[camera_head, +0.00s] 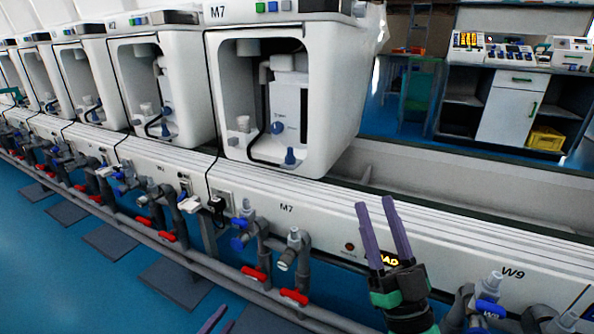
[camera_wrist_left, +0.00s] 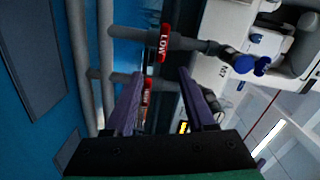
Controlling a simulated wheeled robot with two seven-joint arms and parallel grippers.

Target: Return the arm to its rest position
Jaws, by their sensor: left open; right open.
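My left gripper (camera_head: 217,318) shows only its purple fingertips at the bottom edge in the head view, in front of the testline pipes. In the left wrist view the left gripper (camera_wrist_left: 161,73) is open, with nothing between its two purple fingers. Pipes and a red valve handle (camera_wrist_left: 163,42) marked LOW lie beyond its fingertips. My right gripper (camera_head: 375,202) is open and empty, its purple fingers pointing up in front of the white rail (camera_head: 320,222) near the M7 label. Most of both arms is out of view.
A white unit (camera_head: 215,45) marked M7 stands on the line, with several more to its left. Grey pipes with red handles (camera_head: 294,297) and blue-capped valves (camera_head: 490,308) stick out along the front. A cabinet (camera_head: 507,115) stands at the back right. Blue floor (camera_head: 60,270) is open at left.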

